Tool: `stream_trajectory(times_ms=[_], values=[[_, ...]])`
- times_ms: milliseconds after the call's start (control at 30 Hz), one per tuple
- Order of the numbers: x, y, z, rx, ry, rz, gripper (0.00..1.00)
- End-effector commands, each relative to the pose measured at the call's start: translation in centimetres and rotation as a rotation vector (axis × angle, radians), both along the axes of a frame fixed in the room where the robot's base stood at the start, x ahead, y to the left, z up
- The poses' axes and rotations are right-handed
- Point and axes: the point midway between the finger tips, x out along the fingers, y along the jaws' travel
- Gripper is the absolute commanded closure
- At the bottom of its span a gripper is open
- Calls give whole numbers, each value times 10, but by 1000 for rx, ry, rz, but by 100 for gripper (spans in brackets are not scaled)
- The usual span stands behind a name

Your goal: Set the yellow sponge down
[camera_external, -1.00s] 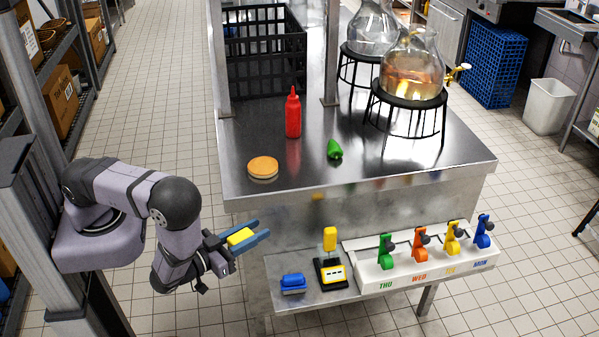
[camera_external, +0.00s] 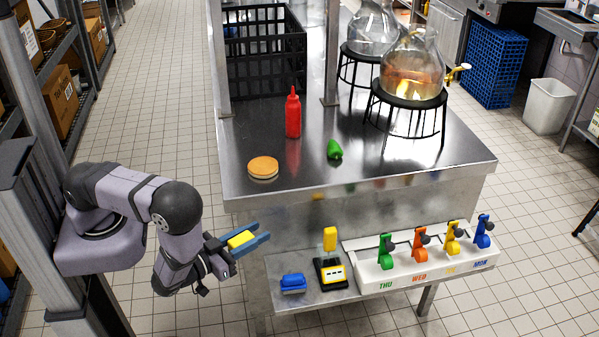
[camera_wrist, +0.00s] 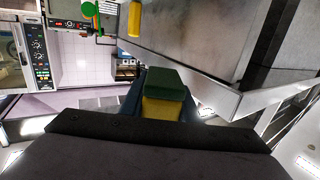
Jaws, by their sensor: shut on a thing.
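The yellow sponge (camera_external: 240,239) is between the blue fingers of my gripper (camera_external: 255,240). My gripper is shut on it and holds it in the air, just left of the counter's front corner and above the level of the low shelf. In the wrist view the sponge (camera_wrist: 163,105) shows a dark green layer on top of its yellow body, between the fingers. The low steel shelf (camera_external: 283,267) is to the right of the gripper.
On the shelf are a blue block-like item (camera_external: 293,283), a black and yellow device (camera_external: 331,272) and a white rack (camera_external: 400,272) with several coloured clips. The counter (camera_external: 230,178) above holds a burger-like bun (camera_external: 263,167), a red bottle (camera_external: 293,115) and a green pepper (camera_external: 334,149).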

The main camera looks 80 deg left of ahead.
Motion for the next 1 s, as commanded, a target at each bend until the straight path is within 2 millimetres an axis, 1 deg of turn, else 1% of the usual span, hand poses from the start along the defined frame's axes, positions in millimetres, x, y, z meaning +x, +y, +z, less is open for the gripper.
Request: stream_trajectory(times_ms=[33, 167, 400, 567, 767, 900, 1000], values=[[1, 0, -12, -1, 0, 2, 93], [4, -1, -31, -2, -2, 8, 93], [18, -7, -63, -4, -5, 22, 93], [29, -13, -80, -6, -5, 29, 93], [49, -27, -96, -7, -7, 18, 93], [65, -40, -106, -5, -8, -6, 93], [79, -52, -109, -6, -8, -34, 93]])
